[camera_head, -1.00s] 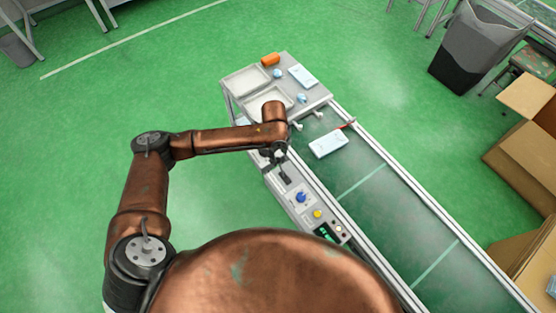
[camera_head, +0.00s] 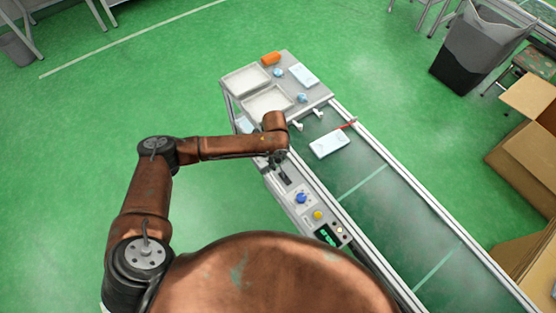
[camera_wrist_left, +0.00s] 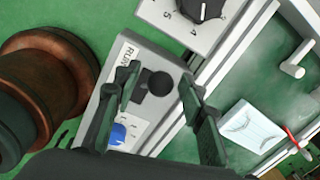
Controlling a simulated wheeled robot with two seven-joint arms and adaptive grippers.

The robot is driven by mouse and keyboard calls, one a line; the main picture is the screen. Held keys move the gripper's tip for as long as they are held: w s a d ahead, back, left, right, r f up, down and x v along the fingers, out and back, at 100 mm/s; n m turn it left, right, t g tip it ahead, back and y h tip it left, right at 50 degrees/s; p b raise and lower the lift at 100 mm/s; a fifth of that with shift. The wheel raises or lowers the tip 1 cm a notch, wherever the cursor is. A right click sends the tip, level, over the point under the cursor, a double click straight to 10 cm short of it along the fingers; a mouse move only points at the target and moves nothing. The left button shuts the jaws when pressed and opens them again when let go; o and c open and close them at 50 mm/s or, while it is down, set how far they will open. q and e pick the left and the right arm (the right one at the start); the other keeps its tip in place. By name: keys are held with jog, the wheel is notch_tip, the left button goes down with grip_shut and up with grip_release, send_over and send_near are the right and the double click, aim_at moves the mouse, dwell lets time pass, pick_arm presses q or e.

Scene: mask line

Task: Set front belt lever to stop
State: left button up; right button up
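The belt lever shows in the left wrist view as a round black knob (camera_wrist_left: 159,83) on a grey control panel (camera_wrist_left: 112,92) with the word RUN printed at its upper left. My left gripper (camera_wrist_left: 160,92) is open, with one dark finger on each side of the knob in that view. I cannot tell whether either finger touches it. In the head view my left gripper (camera_head: 277,161) hangs over the far end of the control panel, at a dark lever slot (camera_head: 285,179), and hides part of it. My right gripper is out of view.
A blue knob (camera_head: 301,198) and a yellow button (camera_head: 318,215) sit nearer on the panel. The green belt (camera_head: 375,195) runs alongside and carries a white-blue mask pack (camera_head: 329,144). Two white trays (camera_head: 268,101) stand at the far end. A numbered dial (camera_wrist_left: 204,10) is close by.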

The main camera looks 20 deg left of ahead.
pick_arm(q)
jog(key=shift+c, duration=0.5)
grip_shut()
